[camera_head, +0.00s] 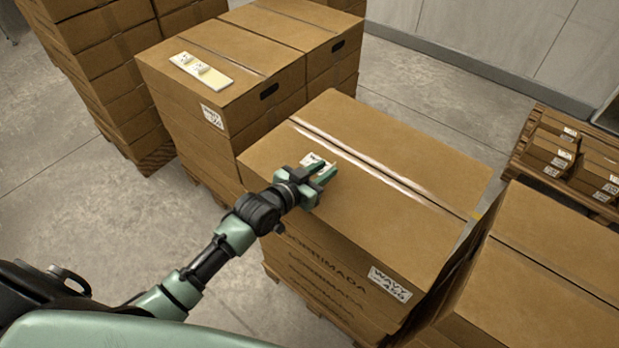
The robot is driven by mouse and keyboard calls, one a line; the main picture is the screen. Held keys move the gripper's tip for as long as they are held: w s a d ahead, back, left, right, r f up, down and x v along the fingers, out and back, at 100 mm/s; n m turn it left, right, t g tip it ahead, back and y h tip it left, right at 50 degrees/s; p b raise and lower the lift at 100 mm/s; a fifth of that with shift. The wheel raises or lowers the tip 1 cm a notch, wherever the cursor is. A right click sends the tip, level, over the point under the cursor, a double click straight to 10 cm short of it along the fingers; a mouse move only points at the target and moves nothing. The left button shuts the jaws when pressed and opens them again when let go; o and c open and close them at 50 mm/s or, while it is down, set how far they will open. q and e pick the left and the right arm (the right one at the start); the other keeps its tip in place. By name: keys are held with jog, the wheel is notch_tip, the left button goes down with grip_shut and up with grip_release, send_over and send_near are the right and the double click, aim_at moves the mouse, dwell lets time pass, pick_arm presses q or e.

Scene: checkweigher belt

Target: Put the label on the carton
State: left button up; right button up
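A large brown carton (400,140) tops the stack in the middle, with a glossy tape strip along its top. A small white label (311,159) with dark print shows at the fingertips of my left gripper (322,171), over the carton's top near the tape. The gripper's green fingers stand apart and partly cover the label. I cannot tell whether the label lies flat on the carton or touches the fingers. My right gripper is not in view.
A pale strip (201,70) with two small white pieces lies on the carton stack behind left. More carton stacks stand at far left (100,50) and lower right (540,270). A pallet (522,150) with small boxes is at right. Grey floor (60,150) is clear at left.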

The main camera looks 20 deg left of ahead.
pick_arm(q)
jog(key=v, duration=1.1)
jog(key=shift+b, duration=0.3)
jog(key=shift+s, duration=0.1)
